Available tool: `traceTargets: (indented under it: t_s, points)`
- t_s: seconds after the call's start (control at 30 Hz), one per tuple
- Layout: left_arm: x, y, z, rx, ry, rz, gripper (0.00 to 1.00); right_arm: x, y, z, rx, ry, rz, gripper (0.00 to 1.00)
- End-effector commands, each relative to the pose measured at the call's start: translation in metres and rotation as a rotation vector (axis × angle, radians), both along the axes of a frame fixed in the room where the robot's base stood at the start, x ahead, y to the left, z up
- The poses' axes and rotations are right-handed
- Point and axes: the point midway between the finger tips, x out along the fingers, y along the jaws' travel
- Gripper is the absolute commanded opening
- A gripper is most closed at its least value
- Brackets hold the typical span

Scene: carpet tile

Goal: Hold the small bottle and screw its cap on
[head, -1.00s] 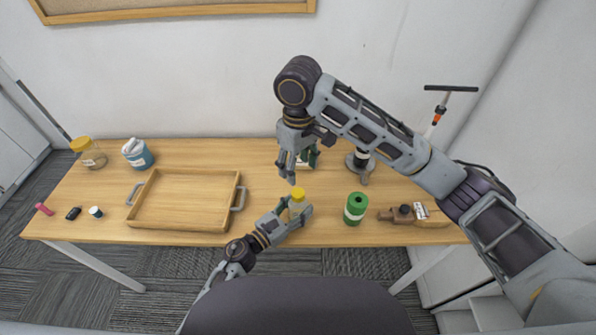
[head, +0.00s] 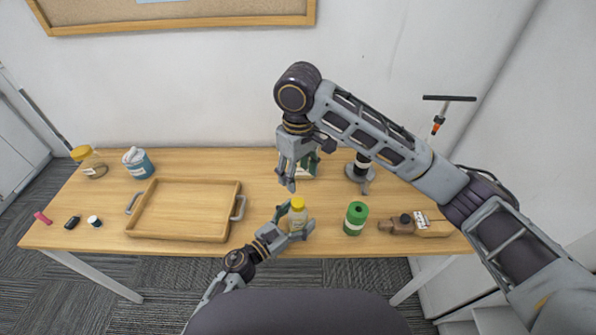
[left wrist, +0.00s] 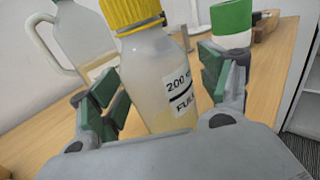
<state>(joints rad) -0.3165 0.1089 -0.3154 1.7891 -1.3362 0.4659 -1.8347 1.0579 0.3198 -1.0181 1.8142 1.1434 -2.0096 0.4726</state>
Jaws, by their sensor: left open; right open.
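The small bottle (head: 298,219) stands upright near the table's front edge, with pale contents and a white label that shows in the left wrist view (left wrist: 172,85). Its yellow cap (head: 298,203) sits on top of the neck; it also shows in the left wrist view (left wrist: 133,12), cut off by the top edge. How tightly it sits I cannot tell. My left gripper (head: 296,222) is open, with its green-padded fingers on either side of the bottle. My right gripper (head: 287,181) is open and empty, pointing down just above and left of the cap, apart from it.
A wooden tray (head: 183,238) lies left of the bottle. A green-and-white container (head: 355,218) and a brown tool (head: 398,226) are to the right. A jug (left wrist: 80,40) stands behind the bottle. A jar (head: 90,162) and blue tub (head: 138,163) stand far left.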

Motion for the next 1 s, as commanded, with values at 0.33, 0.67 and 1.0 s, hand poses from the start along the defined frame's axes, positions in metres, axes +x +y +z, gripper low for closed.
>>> traceTargets:
  t_s: [0.33,0.67,1.0]
  points:
    - [-0.004,0.004,-0.001,0.0,0.001,0.0,0.77,0.0,0.0,0.0,0.0,0.0,0.0,0.57]
    - [-0.025,0.024,-0.001,0.001,0.001,0.0,0.77,0.0,0.0,0.0,0.0,0.0,0.0,0.57]
    - [-0.05,0.05,-0.001,-0.001,0.002,0.0,0.77,0.0,0.0,0.0,0.0,0.0,0.0,0.57]
